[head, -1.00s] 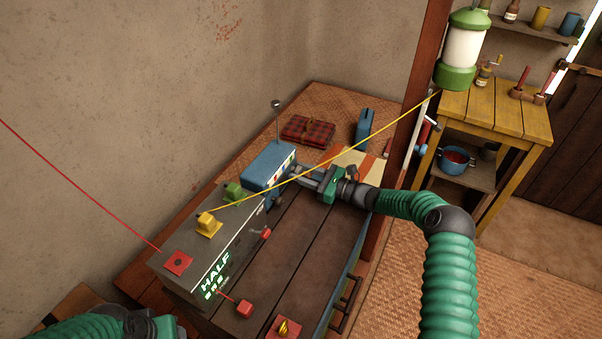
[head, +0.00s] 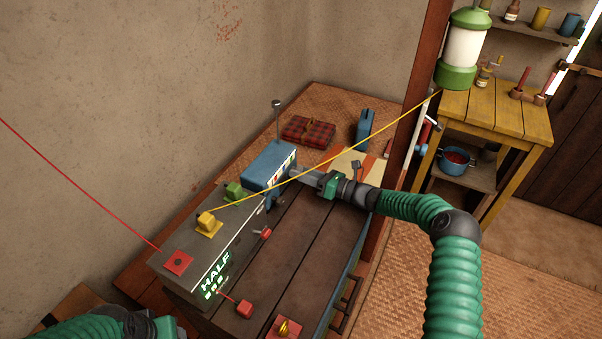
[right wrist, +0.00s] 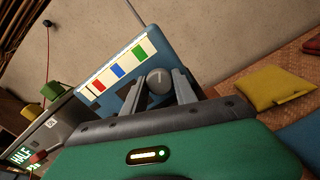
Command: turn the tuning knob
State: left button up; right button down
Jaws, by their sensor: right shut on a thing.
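The blue radio box (head: 268,165) stands at the far end of the grey panel, with a strip of coloured blocks on its front. In the right wrist view the radio (right wrist: 135,52) shows a round grey tuning knob (right wrist: 158,82) on its face. My right gripper (head: 296,173) reaches the front of the radio; in the wrist view its two fingers (right wrist: 164,88) lie on either side of the knob and are shut on it. My left gripper (head: 165,328) is only partly in view at the bottom left edge, its fingers hidden.
The grey panel (head: 205,262) carries a yellow plug (head: 206,222), a green plug (head: 234,191) and a red socket (head: 177,262). A taut yellow cord crosses above my right gripper. A plaid cloth bundle (head: 309,131) lies behind. The dark bench boards (head: 290,250) are mostly clear.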

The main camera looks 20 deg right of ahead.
jog(key=shift+d, duration=0.15)
jog(key=c, duration=1)
grip_release()
jog(key=shift+d, duration=0.15)
